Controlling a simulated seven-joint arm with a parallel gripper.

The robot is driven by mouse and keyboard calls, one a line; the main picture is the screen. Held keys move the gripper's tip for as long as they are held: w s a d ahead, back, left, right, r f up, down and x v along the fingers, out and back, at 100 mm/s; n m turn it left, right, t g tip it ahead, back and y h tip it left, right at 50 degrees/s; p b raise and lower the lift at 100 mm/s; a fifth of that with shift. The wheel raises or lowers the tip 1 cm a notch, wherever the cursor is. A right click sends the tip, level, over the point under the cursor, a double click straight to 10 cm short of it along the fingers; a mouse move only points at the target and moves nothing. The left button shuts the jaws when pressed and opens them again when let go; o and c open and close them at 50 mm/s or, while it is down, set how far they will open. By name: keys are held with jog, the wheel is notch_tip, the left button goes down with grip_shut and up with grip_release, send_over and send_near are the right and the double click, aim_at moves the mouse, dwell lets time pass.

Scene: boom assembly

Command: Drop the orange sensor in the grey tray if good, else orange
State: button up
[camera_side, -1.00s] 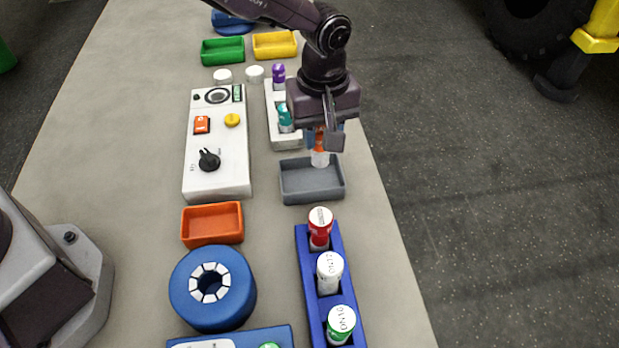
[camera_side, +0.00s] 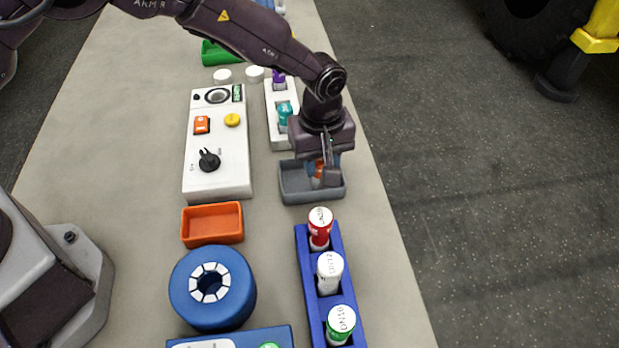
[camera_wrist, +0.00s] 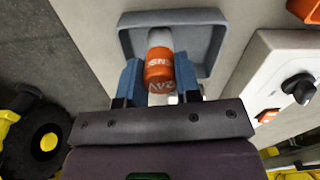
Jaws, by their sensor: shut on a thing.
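The orange sensor (camera_wrist: 158,68), an orange-topped cylinder with a white lower part, is between the blue fingers of my gripper (camera_wrist: 158,80) in the wrist view. My gripper (camera_side: 322,172) is shut on it, over the grey tray (camera_side: 284,184) in the side view. The sensor's lower end is inside the tray's outline; whether it touches the floor I cannot tell. The grey tray (camera_wrist: 207,32) also shows in the wrist view and looks otherwise empty. The orange tray (camera_side: 212,225) is empty, to the left and nearer the camera.
A white test panel (camera_side: 217,160) with a black knob stands left of the grey tray. A blue rack (camera_side: 304,262) holds red, white and green-marked cylinders. A white rack (camera_side: 275,132) holds teal and purple ones. A blue ring-shaped holder (camera_side: 235,312) sits nearer.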

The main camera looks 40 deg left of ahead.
jog(key=o, duration=1)
jog(key=shift+o, duration=0.2)
notch_tip(320, 180, up, 13)
